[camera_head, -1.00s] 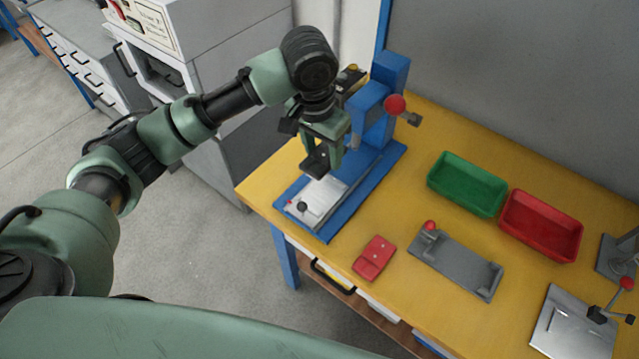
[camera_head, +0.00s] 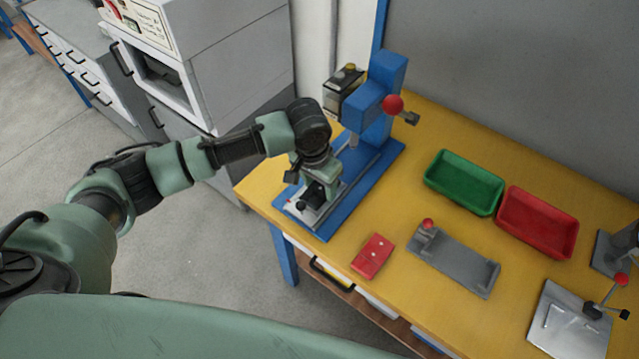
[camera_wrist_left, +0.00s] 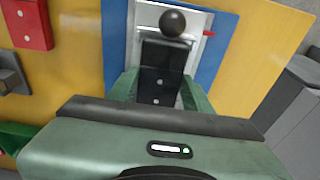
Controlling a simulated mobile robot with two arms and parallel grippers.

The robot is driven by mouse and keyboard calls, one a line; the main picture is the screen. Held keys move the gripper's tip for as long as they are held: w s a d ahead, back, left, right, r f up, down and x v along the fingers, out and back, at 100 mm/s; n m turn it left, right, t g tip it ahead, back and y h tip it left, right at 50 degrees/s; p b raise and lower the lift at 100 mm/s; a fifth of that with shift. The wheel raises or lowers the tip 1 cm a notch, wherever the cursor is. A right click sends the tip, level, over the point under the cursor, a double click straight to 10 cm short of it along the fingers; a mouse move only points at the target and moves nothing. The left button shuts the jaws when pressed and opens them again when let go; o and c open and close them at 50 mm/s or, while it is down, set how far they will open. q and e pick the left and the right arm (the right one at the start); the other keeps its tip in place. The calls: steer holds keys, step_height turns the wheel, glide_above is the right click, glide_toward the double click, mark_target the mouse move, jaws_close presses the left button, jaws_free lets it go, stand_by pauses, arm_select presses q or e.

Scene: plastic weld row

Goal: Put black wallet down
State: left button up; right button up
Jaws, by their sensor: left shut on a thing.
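My left gripper (camera_head: 322,190) points down over the white plate on the blue press base. It is shut on the black wallet (camera_wrist_left: 165,68), a dark flat piece with light round spots, held between its green fingers (camera_wrist_left: 158,92) in the left wrist view. In the head view the wallet is mostly hidden by the gripper. The wallet lies over the white plate (camera_wrist_left: 145,17), close behind the plate's black ball knob (camera_wrist_left: 173,22). I cannot tell whether it touches the plate. My right gripper is not in view.
The blue press (camera_head: 372,115) with a red ball lever stands behind the gripper. A red wallet-like piece (camera_head: 373,256) lies on the yellow table (camera_head: 405,130). A grey fixture (camera_head: 455,262), a green tray (camera_head: 430,183) and a red tray (camera_head: 540,250) are to the right.

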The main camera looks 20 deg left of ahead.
mark_target(315, 194)
arm_select(q)
steer(key=shift+f, duration=0.1)
steer(key=o, duration=1.4)
steer(key=shift+c, duration=0.2)
step_height(315, 194, up, 12)
steer(key=s, duration=0.1)
steer(key=shift+s+a, duration=0.35)
